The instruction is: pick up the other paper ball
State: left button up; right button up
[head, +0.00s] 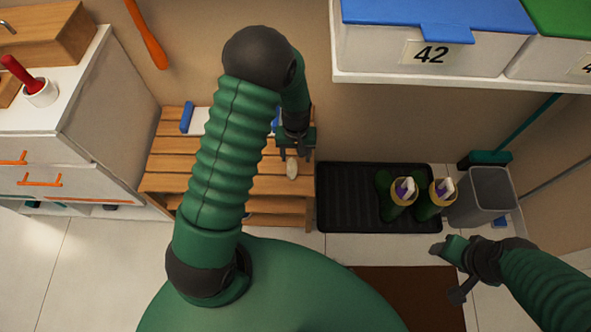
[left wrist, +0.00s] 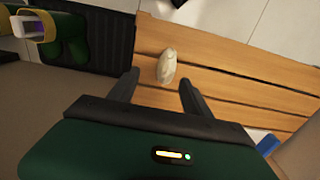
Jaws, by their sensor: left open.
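A pale, crumpled paper ball (head: 291,167) lies on the slatted wooden bench (head: 160,183), near its right end. It also shows in the left wrist view (left wrist: 166,67), just beyond and between the fingertips. My left gripper (head: 294,150) is over the bench, right above the ball in the head view. In the left wrist view its two fingers (left wrist: 157,88) are apart with nothing held between them.
A black tray (head: 345,198) with green boots (head: 432,206) stands right of the bench. A grey bin (head: 487,192) stands beyond it. A shelf with lidded boxes (head: 430,52) overhangs the upper right. A white cabinet (head: 110,110) stands left. A blue item (head: 187,117) lies on the bench.

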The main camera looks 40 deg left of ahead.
aim_at(292, 164)
pick_arm(q)
jog(key=a+f, duration=0.1)
jog(key=f, duration=0.1)
jog(key=f+b, duration=0.1)
jog(key=a+f, duration=0.1)
jog(key=f, duration=0.1)
jog(key=shift+s+a+f, duration=0.3)
jog(key=shift+a+f, duration=0.05)
jog(key=d+f+b, duration=0.1)
jog(key=d+f, duration=0.1)
jog(key=shift+s+f+b, duration=0.1)
jog(key=shift+f+b, duration=0.25)
jog(key=shift+f, duration=0.05)
jog(key=shift+a, duration=0.5)
jog(key=c, duration=0.5)
jog(key=shift+a+f, duration=0.1)
jog(key=shift+c, duration=1.3)
jog(key=shift+d, duration=0.25)
jog(key=c, duration=0.5)
jog(key=shift+d, duration=0.1)
pick_arm(e)
jog(key=f, duration=0.1)
jog(key=a+f, duration=0.1)
jog(key=shift+a+f, duration=0.3)
jog(key=shift+f, duration=0.05)
